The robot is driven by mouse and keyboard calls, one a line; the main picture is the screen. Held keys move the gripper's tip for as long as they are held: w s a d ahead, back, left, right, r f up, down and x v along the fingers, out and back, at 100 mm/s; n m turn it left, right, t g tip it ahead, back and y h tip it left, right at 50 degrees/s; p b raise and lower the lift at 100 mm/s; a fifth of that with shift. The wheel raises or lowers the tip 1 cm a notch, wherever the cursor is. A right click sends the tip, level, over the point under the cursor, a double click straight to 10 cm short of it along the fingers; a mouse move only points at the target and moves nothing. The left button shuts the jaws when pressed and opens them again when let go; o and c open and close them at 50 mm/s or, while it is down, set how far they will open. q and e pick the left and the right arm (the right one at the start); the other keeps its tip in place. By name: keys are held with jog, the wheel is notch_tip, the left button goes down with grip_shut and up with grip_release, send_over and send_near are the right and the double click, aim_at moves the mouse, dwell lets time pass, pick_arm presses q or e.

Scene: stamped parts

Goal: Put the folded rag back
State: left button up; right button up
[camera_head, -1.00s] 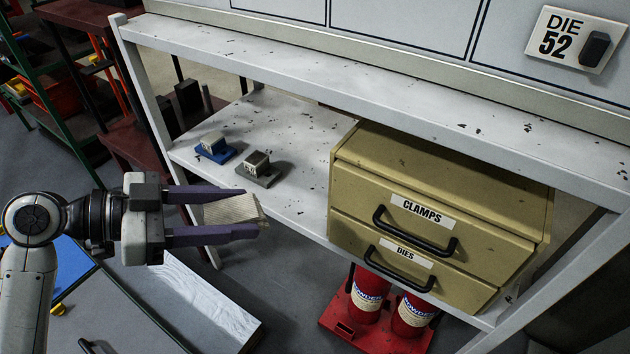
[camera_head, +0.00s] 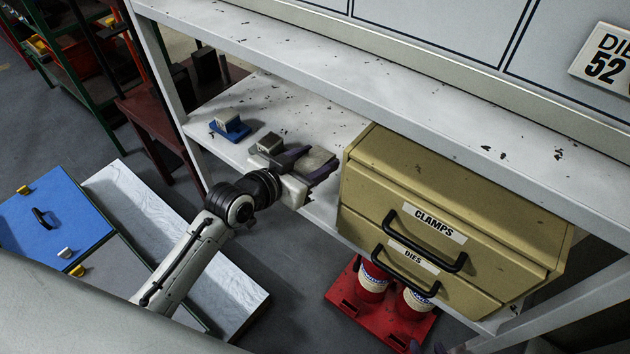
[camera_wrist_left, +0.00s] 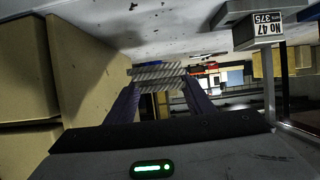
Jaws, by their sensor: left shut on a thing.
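The folded rag (camera_head: 312,158) is a pale, greyish cloth pad. My left gripper (camera_head: 318,167) is shut on it, with one purple finger on each side. It is at the front of the white lower shelf (camera_head: 262,100), between the grey die block (camera_head: 270,146) and the tan drawer cabinet (camera_head: 440,190). I cannot tell whether the rag touches the shelf. In the left wrist view the rag (camera_wrist_left: 157,76) shows striped between the fingertips. Dark tips at the bottom edge of the head view look like my right gripper (camera_head: 428,348), mostly cut off.
A blue-based block (camera_head: 230,126) stands further left on the shelf. The cabinet's drawers, labelled CLAMPS and DIES, look shut. The upper shelf edge (camera_head: 370,78) hangs above. Red canisters (camera_head: 372,280) stand in a red tray below. A blue case (camera_head: 50,220) is at left.

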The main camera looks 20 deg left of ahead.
pick_arm(q)
jog(key=shift+f+b, duration=0.55)
jog(key=shift+f, duration=2.8)
jog(key=o, duration=0.9)
jog(key=shift+f, duration=0.1)
jog(key=shift+o, duration=0.3)
jog(key=p+v, duration=0.2)
jog(key=v, duration=0.9)
jog(key=s+d+f+n+g+y, duration=0.2)
jog(key=s+d+f+g, duration=0.1)
jog(key=s+f, duration=1.1)
jog(key=s+g, duration=0.1)
jog(key=s, duration=0.1)
jog(key=shift+s+f, duration=0.3)
jog(key=shift+f, duration=0.1)
